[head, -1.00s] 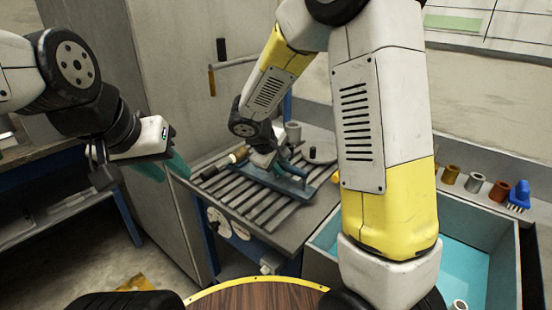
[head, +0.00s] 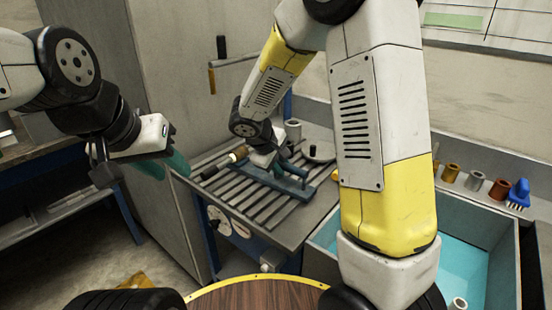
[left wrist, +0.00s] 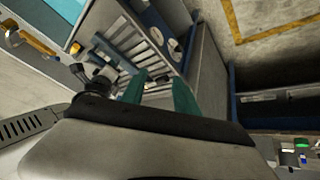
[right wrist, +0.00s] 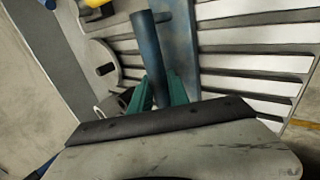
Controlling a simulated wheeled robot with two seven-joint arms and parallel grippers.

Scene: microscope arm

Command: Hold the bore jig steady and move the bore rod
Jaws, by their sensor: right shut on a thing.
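The bore jig (head: 280,183) is a blue fixture lying on the slatted bench top. My right gripper (head: 276,165) is at the jig; in the right wrist view its teal fingers (right wrist: 161,82) are shut on the jig's blue tube (right wrist: 150,45). The bore rod (head: 238,155), with a brown section and dark parts, lies at the jig's left end; its exact seating is unclear. My left gripper (head: 174,170) hangs left of the bench, apart from jig and rod. In the left wrist view its fingers (left wrist: 157,88) are spread and empty.
A grey disc part (head: 319,152) and a grey cylinder (head: 293,130) stand behind the jig. A blue-water basin (head: 325,238) is at right, with several bushings (head: 475,182) and a blue brush (head: 518,196) on its ledge. A grey cabinet (head: 160,60) stands behind my left gripper.

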